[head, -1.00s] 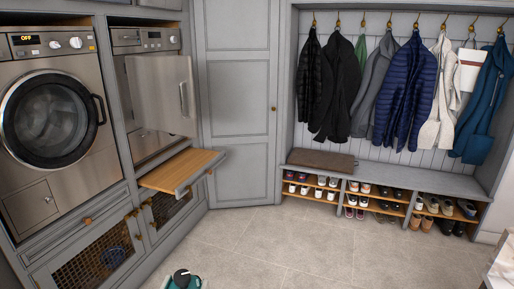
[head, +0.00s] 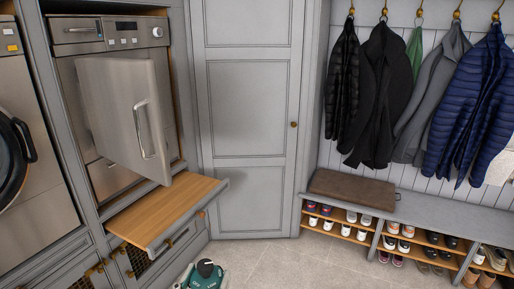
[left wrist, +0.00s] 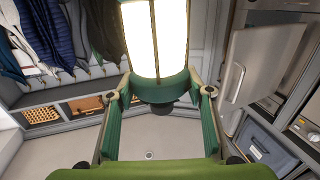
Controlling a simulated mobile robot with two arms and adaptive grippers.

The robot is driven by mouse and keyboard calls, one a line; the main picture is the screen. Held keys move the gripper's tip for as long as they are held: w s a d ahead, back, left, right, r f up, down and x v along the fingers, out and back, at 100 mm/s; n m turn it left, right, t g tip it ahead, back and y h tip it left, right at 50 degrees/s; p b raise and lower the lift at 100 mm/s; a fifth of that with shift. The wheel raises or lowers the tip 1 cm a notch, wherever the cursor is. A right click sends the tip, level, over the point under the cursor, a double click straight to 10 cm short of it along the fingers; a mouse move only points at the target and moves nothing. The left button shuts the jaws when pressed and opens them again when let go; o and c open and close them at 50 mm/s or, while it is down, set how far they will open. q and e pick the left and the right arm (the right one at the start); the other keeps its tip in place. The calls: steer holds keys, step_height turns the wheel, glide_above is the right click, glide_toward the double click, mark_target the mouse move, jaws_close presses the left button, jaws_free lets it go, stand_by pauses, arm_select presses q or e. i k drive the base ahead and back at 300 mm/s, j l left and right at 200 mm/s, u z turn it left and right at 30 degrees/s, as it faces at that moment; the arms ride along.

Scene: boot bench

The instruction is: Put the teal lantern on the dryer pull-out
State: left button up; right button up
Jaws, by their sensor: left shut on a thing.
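The teal lantern (head: 207,280) shows at the bottom edge of the head view, with a dark round cap and its lower part cut off. In the left wrist view the lantern (left wrist: 155,40) has a bright white body and a teal band. My left gripper (left wrist: 160,94) is shut on it, with a finger at each side of the teal part. The dryer pull-out (head: 165,207), a wooden-topped board with a grey front, is drawn out below the open dryer door. It is bare. The lantern is apart from it, nearer to me and to its right. My right gripper is not in view.
The open dryer door (head: 127,108) hangs above the pull-out. A tall grey cupboard (head: 245,125) stands behind. At right are hanging coats (head: 385,95) and a bench with a brown cushion (head: 352,190) over shoe shelves. The floor (head: 290,262) between is clear.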

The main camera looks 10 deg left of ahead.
mark_target(165, 203)
steer(key=i, duration=1.8)
steer(key=i+u, duration=0.15)
steer(key=u, duration=0.3)
steer(key=i+l+u, duration=0.1)
steer(key=u, duration=0.3)
steer(key=i+l+u, duration=0.15)
steer(key=u, duration=0.3)
steer(key=i+j, duration=0.4)
steer(key=i+u, duration=0.05)
steer(key=i, duration=0.05)
